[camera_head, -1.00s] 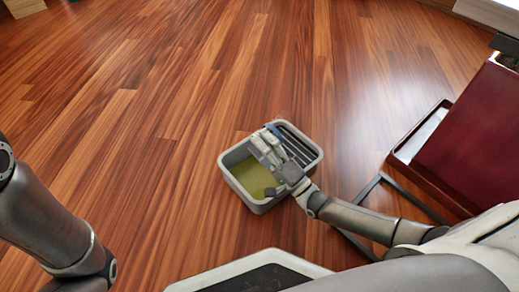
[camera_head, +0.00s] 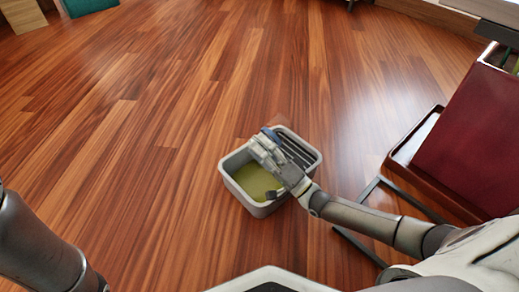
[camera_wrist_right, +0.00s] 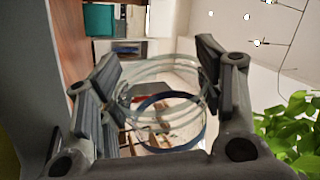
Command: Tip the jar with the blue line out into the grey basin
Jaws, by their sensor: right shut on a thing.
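The grey basin (camera_head: 246,203) stands on the wooden floor, with yellow-green liquid in its left part and dark slats on its right. My right gripper (camera_head: 262,147) is over the basin. In the right wrist view, my right gripper (camera_wrist_right: 160,88) is shut on a clear glass jar (camera_wrist_right: 153,68) with a blue line (camera_wrist_right: 148,101) around it. The jar looks see-through, with no contents I can make out. In the head view little of the jar shows beyond a blue patch at the fingers. My left arm enters at the left edge; its gripper is out of frame.
A dark red surface with a tray-like ledge (camera_head: 425,140) on dark legs stands at the right. A teal object (camera_head: 90,6) and a light wooden box (camera_head: 22,14) are at the top left. Open floor surrounds the basin's left and far sides.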

